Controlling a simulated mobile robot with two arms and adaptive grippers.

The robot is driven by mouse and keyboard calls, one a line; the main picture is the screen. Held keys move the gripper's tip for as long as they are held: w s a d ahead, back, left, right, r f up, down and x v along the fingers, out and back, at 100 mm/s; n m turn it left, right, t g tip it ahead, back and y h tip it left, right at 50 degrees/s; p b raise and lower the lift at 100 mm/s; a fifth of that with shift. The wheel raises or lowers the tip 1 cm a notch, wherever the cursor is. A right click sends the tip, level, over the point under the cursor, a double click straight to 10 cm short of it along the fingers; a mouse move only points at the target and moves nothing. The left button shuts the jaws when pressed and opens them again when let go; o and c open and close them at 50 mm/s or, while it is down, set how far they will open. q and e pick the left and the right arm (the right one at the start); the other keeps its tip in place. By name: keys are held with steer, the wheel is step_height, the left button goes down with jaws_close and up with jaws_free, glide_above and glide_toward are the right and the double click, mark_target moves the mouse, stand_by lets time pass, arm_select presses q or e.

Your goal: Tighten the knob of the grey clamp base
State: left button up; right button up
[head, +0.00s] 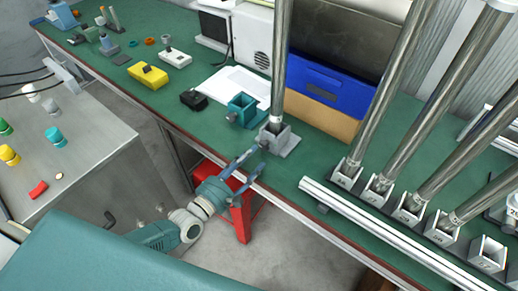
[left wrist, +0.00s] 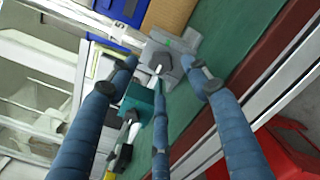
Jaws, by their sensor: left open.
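The grey clamp base (head: 285,146) stands near the front edge of the green bench, with an upright metal tube (head: 281,70) in its socket. It also shows in the left wrist view (left wrist: 182,50), ahead of the fingertips. My left gripper (head: 254,159) is open, in front of the base at the bench edge. In the left wrist view its blue fingers (left wrist: 160,68) spread around the near side of the base. My right gripper is not in view.
A teal clamp (head: 243,108) stands close behind and left of my gripper. A row of tubes in sockets (head: 378,190) and a metal rail (head: 375,232) lie to the right. A blue bin (head: 320,88) stands behind. A red stool (head: 241,222) is below the edge.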

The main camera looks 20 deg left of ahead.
mark_target(262, 147)
arm_select(q)
steer(key=x, duration=0.4)
steer(key=shift+w+d, duration=0.15)
steer(key=shift+w, duration=0.2)
steer(key=c, duration=1.2)
